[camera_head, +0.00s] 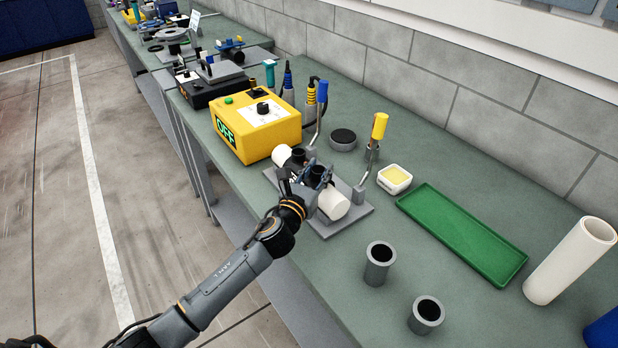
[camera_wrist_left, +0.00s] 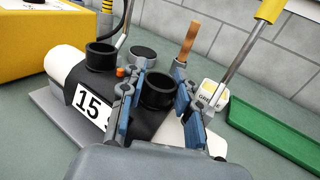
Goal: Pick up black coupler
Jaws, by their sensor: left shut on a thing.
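The black coupler (camera_wrist_left: 135,112) carries a white label reading 15 and two upright black sockets. It sits across the middle of a white pipe on a grey base plate (camera_head: 352,222). White pipe shows at both sides of it, at the far end (camera_head: 282,154) and near end (camera_head: 334,204). My left gripper (camera_head: 312,180) is at the coupler from above. In the left wrist view its blue-padded fingers (camera_wrist_left: 158,100) are shut on the right-hand black socket. The gripper hides much of the coupler in the head view. My right gripper is not in view.
A yellow control box (camera_head: 256,125) stands just behind the plate. Two grey cylinders (camera_head: 380,263) (camera_head: 427,314) stand near the front edge. A white tube (camera_head: 570,262) stands far right.

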